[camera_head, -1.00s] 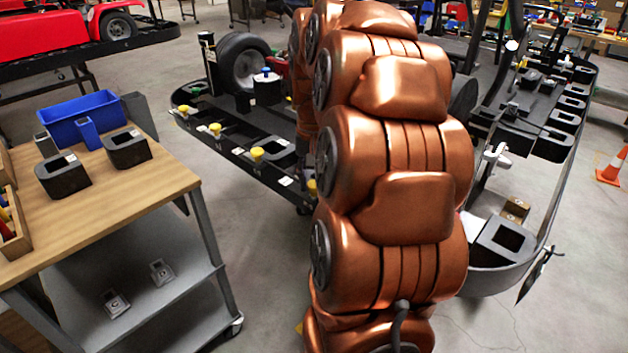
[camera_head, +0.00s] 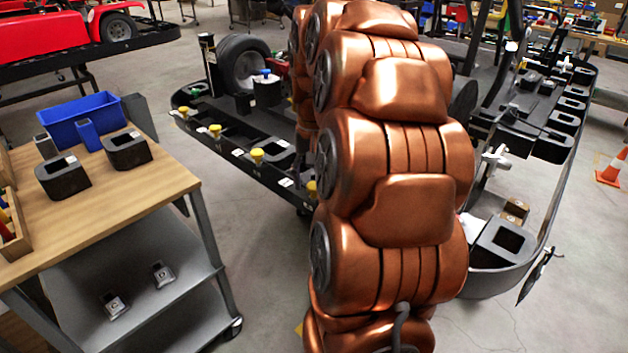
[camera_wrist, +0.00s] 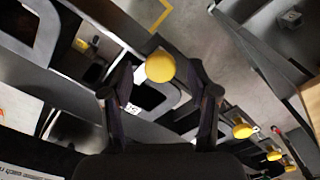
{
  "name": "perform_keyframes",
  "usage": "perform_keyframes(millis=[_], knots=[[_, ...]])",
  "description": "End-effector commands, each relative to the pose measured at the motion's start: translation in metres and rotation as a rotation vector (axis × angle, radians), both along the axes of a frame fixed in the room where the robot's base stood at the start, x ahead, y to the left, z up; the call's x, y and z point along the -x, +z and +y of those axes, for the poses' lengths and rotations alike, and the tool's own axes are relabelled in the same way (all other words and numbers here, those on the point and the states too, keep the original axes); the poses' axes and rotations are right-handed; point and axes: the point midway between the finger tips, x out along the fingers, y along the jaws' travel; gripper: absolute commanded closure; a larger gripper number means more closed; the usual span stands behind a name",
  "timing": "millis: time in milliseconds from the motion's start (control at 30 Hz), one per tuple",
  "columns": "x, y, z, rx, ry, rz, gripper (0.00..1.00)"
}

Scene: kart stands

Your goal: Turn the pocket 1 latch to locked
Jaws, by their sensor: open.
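In the wrist view my gripper (camera_wrist: 161,82) is open, one dark finger on each side of a yellow latch knob (camera_wrist: 160,66). The knob appears between the fingertips; I cannot tell whether they touch it. A dark pocket with a white label lies beneath and beside it. The label is too blurred to read for certain, so I cannot confirm this is pocket 1, nor see the latch's turn. More yellow knobs (camera_wrist: 243,131) run in a row to the lower right. In the head view, yellow knobs (camera_head: 257,155) line the black kart side (camera_head: 225,155); my copper arm hides my gripper.
A wooden-topped cart (camera_head: 120,200) stands left, with a blue bin (camera_head: 80,118) and dark pocketed blocks (camera_head: 126,152). A black curved kart rail (camera_head: 560,215) is at right. An orange cone (camera_head: 612,168) stands far right. Grey floor is open between cart and kart.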

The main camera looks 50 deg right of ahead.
Motion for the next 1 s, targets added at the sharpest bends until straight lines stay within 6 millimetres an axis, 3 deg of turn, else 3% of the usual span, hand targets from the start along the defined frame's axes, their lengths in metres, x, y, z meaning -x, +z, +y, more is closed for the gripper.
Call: perform_keyframes(millis=[600, 1000], knots=[[-0.001, 0.084, 0.0, 0.002, 0.0, -0.003, 0.4], [0.0, 0.112, 0.0, 0.0, 0.0, 0.0, 0.4]])
